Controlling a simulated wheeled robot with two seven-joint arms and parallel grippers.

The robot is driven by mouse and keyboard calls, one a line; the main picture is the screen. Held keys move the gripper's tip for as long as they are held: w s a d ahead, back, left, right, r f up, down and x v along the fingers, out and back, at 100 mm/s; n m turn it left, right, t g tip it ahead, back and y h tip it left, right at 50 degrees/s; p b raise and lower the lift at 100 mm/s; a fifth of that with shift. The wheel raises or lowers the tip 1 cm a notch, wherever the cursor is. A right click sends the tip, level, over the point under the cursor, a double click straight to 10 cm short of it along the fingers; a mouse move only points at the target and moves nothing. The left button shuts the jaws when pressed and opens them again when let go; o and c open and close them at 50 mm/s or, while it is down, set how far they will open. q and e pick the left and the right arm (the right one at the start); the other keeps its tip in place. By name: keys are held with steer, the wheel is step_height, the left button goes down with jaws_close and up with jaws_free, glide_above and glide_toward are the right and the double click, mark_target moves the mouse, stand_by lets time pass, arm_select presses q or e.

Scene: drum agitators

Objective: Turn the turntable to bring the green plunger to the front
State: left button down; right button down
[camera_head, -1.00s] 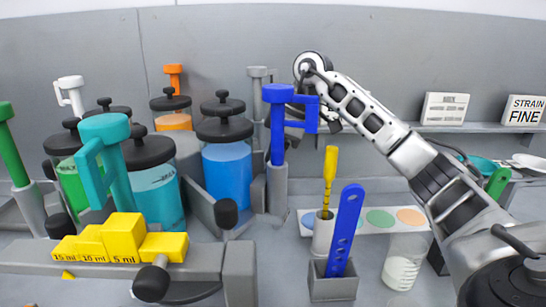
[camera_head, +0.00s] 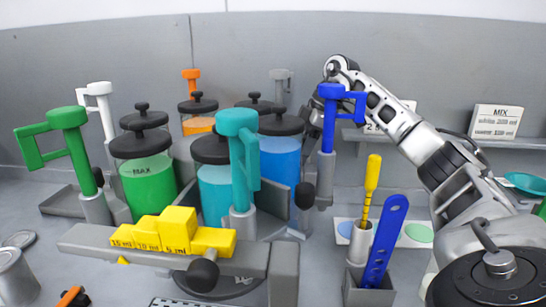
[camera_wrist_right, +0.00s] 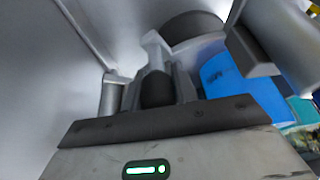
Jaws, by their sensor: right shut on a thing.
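The green plunger (camera_head: 66,125), with its square side handle, stands upright in a grey holder (camera_head: 95,208) at the left front of the turntable. The teal plunger (camera_head: 238,150) stands at the front, and the blue plunger (camera_head: 328,110) at the right. White (camera_head: 101,95), orange (camera_head: 191,76) and grey (camera_head: 281,80) plungers stand toward the back. My right gripper (camera_head: 315,112) is behind the blue plunger, partly hidden. The right wrist view shows a black knob (camera_wrist_right: 157,90) close in front of its palm, and the gripper appears shut on it. My left gripper is not in view.
Lidded jars with green (camera_head: 148,185), teal (camera_head: 215,190) and blue (camera_head: 282,160) liquid stand inside the plunger ring. A fixed grey bar with yellow blocks (camera_head: 178,228) crosses the front. A yellow-handled tool (camera_head: 372,175) and blue strip (camera_head: 385,240) stand at right.

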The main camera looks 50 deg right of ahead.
steer(key=shift+w+d+r, duration=0.1)
steer(key=shift+w+d, duration=0.15)
steer(key=shift+w, duration=0.15)
steer(key=c, duration=1.1)
jaws_free()
steer(key=shift+w, duration=0.1)
steer(key=shift+v, duration=7.9)
